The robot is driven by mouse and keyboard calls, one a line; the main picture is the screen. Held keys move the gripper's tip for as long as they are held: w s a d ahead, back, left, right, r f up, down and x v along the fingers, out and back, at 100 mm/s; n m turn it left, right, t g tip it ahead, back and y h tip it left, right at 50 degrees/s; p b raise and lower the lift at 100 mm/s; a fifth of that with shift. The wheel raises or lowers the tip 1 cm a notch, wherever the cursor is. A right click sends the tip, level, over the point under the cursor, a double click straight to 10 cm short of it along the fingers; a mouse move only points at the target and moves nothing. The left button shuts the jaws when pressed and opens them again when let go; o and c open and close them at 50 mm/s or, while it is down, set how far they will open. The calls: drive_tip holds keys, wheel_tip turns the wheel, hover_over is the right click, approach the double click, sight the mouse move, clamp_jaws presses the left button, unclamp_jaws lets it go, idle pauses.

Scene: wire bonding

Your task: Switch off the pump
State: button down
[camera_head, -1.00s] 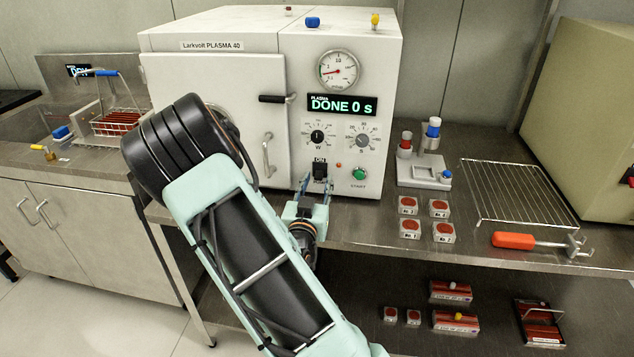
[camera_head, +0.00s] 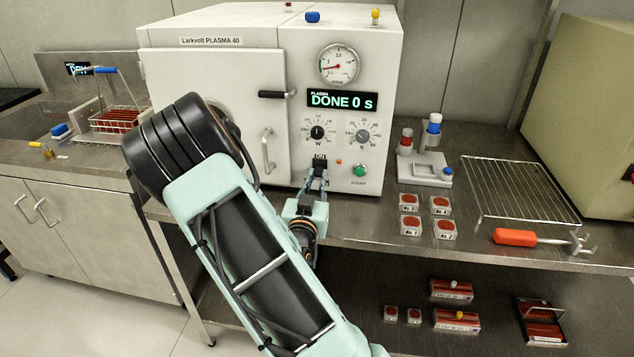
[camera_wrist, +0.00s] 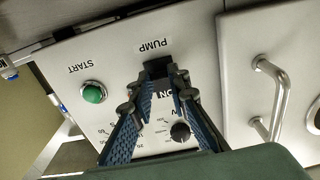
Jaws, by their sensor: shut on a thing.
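The white plasma machine (camera_head: 225,70) stands on the bench, with DONE 0 s on its display (camera_head: 341,101). Its black pump switch (camera_wrist: 157,67) is on the lower front panel, with the PUMP label beside it in the wrist view and an ON label between my fingers. My gripper (camera_head: 320,166) reaches the panel; in the wrist view my gripper (camera_wrist: 159,78) has its blue-padded fingertips closed on the switch from both sides. The fingers partly hide the switch, and its on or off position is not clear.
The green START button (camera_head: 360,170) is right of the switch. The door handle (camera_head: 268,150) is to its left, also close in the wrist view (camera_wrist: 272,100). Two dials (camera_head: 318,132) sit above. Small labelled boxes (camera_head: 410,226) and a wire rack (camera_head: 520,190) lie right on the bench.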

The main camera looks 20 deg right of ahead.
drive_tip(key=shift+f+t+b, duration=0.3)
drive_tip(key=shift+f+b, duration=0.1)
drive_tip(key=shift+b, duration=0.5)
drive_tip(key=shift+h+b, duration=0.3)
drive_tip(key=shift+r, duration=0.15)
drive_tip(key=c, duration=1.8)
unclamp_jaws()
drive_tip(key=shift+c, duration=0.2)
drive_tip(key=v, duration=0.7)
drive_tip(key=shift+s+a, duration=0.15)
drive_tip(key=shift+s, duration=0.05)
